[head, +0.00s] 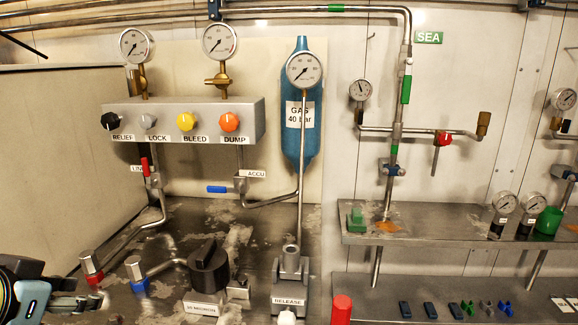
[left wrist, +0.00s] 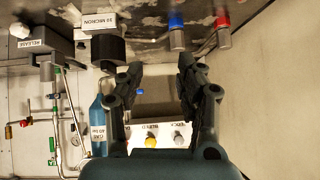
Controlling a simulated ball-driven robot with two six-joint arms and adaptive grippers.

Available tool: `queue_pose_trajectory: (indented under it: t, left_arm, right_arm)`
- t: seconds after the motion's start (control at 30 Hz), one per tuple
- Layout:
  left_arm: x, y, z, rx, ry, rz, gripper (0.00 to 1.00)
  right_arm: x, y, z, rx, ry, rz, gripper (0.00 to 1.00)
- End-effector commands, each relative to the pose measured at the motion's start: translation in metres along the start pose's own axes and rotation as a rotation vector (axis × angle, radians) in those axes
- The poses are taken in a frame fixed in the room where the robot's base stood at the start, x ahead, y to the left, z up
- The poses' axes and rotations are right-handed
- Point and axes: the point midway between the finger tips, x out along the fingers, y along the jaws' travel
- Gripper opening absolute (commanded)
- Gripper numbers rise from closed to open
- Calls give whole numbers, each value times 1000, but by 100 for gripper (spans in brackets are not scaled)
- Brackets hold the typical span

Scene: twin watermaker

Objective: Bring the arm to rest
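My left gripper (head: 78,300) shows at the lower left edge of the head view, with part of my arm beside it. In the left wrist view its two fingers (left wrist: 158,72) stand apart with nothing between them. In the head view it is in front of and below the red-capped fitting (head: 91,266) and beside the blue-capped fitting (head: 139,280), and I see no contact. My right gripper is in neither view.
A valve panel (head: 180,108) with several knobs and gauges stands behind. The black filter knob (head: 209,262) and release block (head: 290,280) stand on the bench. A blue gas cylinder (head: 303,140) is on the wall. A shelf (head: 455,228) is at right.

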Motion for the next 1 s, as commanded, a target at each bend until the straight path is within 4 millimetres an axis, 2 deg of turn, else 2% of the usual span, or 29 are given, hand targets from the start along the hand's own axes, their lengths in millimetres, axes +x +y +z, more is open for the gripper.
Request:
queue_pose_trajectory:
  t: [0.03,0.2,0.5,0.53,0.6,0.77,0.87,1.0]
  left_arm:
    - [-9,11,24,-2,-64,2,37]
    - [-39,33,85,3,-247,-3,37]
    - [-99,58,160,-9,-509,-1,37]
    - [-96,59,166,-8,-522,-1,37]
    - [-74,58,178,-7,-527,-3,37]
    - [-34,58,210,-11,-545,-4,37]
    - [-8,58,236,-14,-558,-4,37]
    - [31,59,284,-20,-582,-5,37]
  right_arm:
    - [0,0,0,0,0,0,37]
    - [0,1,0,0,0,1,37]
    - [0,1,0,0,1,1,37]
    - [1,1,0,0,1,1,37]
    - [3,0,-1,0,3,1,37]
    - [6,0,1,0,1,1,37]
    - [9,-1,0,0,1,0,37]
    - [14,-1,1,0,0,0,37]
